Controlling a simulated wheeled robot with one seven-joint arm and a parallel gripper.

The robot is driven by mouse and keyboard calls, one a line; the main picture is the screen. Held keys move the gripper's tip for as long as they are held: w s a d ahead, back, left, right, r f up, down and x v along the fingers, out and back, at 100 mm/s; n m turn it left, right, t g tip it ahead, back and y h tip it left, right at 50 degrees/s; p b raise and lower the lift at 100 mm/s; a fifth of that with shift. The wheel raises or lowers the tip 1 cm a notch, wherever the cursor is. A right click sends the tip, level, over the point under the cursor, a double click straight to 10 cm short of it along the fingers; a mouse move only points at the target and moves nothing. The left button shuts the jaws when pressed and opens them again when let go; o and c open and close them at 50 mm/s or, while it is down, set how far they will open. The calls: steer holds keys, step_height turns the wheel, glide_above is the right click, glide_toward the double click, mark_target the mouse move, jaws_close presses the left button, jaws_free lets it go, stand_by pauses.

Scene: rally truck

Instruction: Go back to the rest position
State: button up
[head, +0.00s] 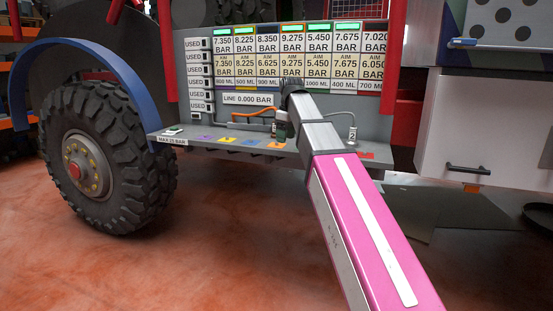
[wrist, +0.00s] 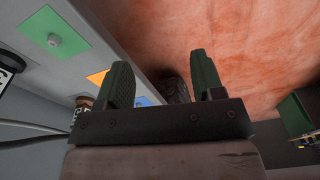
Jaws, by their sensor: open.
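My gripper (wrist: 163,68) is open in the wrist view, with two green fingers apart and nothing between them. In the head view my pink and grey arm reaches to the truck's side, and its end (head: 283,130) is above the grey shelf (head: 225,147), partly hidden by my own arm. In the wrist view the shelf (wrist: 118,42) runs along the left of the fingers, with the floor beyond.
A gauge panel (head: 250,99) stands behind the shelf. A small labelled canister (head: 352,135) stands right of my arm, with a hose near it. A big wheel (head: 105,160) is at left and a white drawer (head: 470,130) at right. Open reddish floor (head: 190,245) lies in front.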

steer(key=s+d+f+m, duration=0.3)
steer(key=d+f, duration=0.1)
steer(key=f, duration=0.8)
steer(key=s+d+f+m, duration=0.3)
steer(key=s+d+f, duration=0.1)
steer(key=f, duration=0.8)
steer(key=s+d+f+m, duration=0.3)
steer(key=d+f, duration=0.1)
steer(key=f, duration=0.9)
steer(key=s+d+f+m+h, duration=0.1)
steer(key=s+d+f+m, duration=0.1)
steer(key=s+f, duration=0.6)
steer(key=shift+s+d+f+m, duration=0.4)
steer(key=shift+d+f, duration=0.35)
steer(key=shift+f, duration=0.1)
